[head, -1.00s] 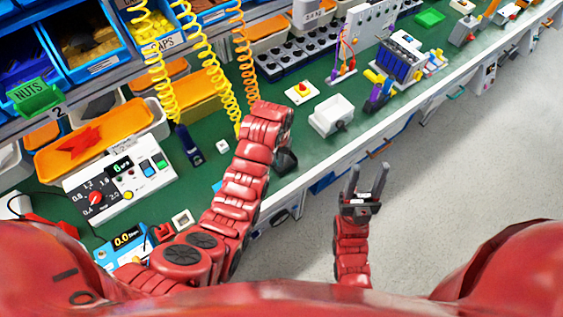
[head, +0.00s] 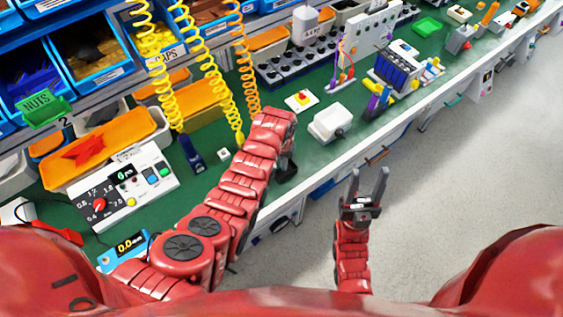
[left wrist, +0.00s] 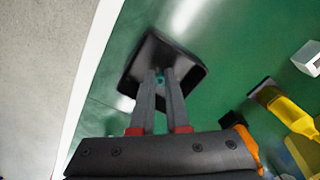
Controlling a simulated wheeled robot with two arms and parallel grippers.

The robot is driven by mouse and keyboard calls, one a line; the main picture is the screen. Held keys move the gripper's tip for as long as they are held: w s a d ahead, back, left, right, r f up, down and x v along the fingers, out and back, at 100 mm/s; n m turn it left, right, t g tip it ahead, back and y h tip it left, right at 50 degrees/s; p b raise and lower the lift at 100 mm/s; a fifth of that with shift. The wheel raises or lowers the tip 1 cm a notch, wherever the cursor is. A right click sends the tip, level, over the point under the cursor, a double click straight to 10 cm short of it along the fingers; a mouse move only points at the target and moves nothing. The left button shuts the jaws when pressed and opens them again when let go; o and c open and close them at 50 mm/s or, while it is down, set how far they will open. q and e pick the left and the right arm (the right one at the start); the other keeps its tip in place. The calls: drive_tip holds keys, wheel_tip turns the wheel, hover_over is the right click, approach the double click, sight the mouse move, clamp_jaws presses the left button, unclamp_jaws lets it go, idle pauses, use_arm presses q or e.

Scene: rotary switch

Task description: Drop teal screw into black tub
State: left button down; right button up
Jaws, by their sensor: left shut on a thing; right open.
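My left gripper (left wrist: 160,84) points down over the black tub (left wrist: 190,78) in the left wrist view. It is shut on the teal screw (left wrist: 159,78), a small bit of teal between the fingertips. The screw appears over the tub's inside; its height above the floor of the tub cannot be told. In the head view the black tub (head: 287,170) shows partly beside my red left arm, near the bench's front edge. That arm hides most of the left gripper there. My right gripper (head: 367,182) is open and empty, out over the floor in front of the bench.
A white box (head: 329,121) stands right of the left arm on the green bench. A blue-black tool (head: 192,153) and a yellow screwdriver-like tool (left wrist: 292,112) lie near. Coiled yellow and orange cords hang behind the arm. A meter panel (head: 122,187) stands at left.

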use_arm(q)
drive_tip(key=shift+f, duration=0.2)
drive_tip(key=c, duration=0.9)
unclamp_jaws()
